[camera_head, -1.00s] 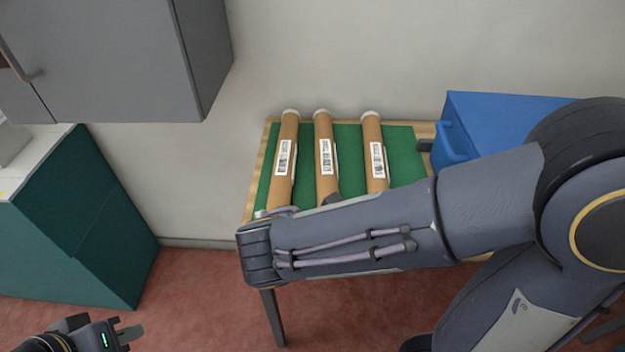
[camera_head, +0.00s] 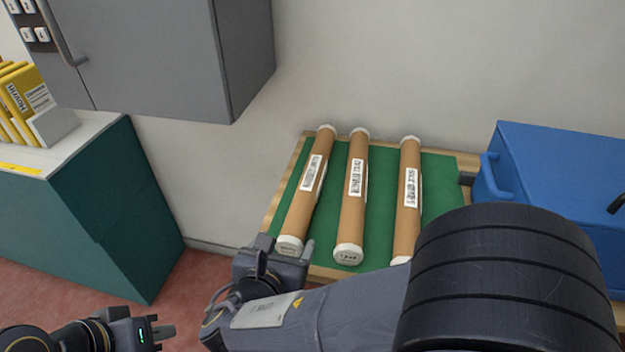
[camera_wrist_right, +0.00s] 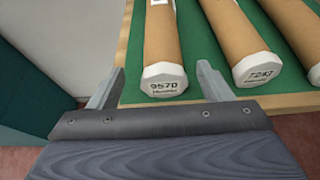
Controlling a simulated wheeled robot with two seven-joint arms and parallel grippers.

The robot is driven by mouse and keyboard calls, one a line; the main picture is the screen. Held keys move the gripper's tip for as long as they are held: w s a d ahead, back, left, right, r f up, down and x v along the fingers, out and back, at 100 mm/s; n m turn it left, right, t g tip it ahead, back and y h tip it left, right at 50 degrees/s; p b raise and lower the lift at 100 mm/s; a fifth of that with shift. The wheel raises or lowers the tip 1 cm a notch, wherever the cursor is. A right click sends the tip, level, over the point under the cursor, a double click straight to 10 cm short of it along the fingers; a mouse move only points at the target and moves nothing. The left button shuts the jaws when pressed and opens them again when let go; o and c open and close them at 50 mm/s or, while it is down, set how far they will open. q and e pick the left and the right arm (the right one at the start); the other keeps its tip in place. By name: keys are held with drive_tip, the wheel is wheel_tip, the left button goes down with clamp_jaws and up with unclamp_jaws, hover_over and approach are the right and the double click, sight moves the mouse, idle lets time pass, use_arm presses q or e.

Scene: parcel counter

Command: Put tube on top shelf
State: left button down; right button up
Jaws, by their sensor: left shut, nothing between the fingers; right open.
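Three brown cardboard tubes with white end caps and barcode labels lie side by side on a green mat (camera_head: 437,176) on a small wooden table: a left tube (camera_head: 302,205), a middle tube (camera_head: 352,210) and a right tube (camera_head: 407,205). My right gripper (camera_head: 283,249) is open at the near end of the left tube. In the right wrist view, the left tube's cap (camera_wrist_right: 163,82), marked 9570, lies between and just beyond the open fingers (camera_wrist_right: 160,88); the middle tube's cap (camera_wrist_right: 258,68) reads 7283. My left gripper (camera_head: 160,334) is shut and empty at the lower left. No shelf is clearly visible.
A blue box (camera_head: 570,165) stands at the table's right. A grey cabinet (camera_head: 150,60) hangs on the wall at upper left. A teal counter (camera_head: 110,210) with yellow packets (camera_head: 28,100) stands at left. Red floor lies between counter and table.

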sight(293, 230)
drive_tip(key=x, duration=0.5)
drive_tip(key=shift+w+d+r+b, duration=0.15)
drive_tip(key=shift+w+d+b, duration=0.1)
drive_tip(key=shift+b, duration=0.1)
drive_tip(key=shift+s, duration=0.1)
drive_tip(key=shift+c, duration=0.4)
drive_tip(key=c, duration=1.3)
drive_tip(key=shift+r, duration=0.1)
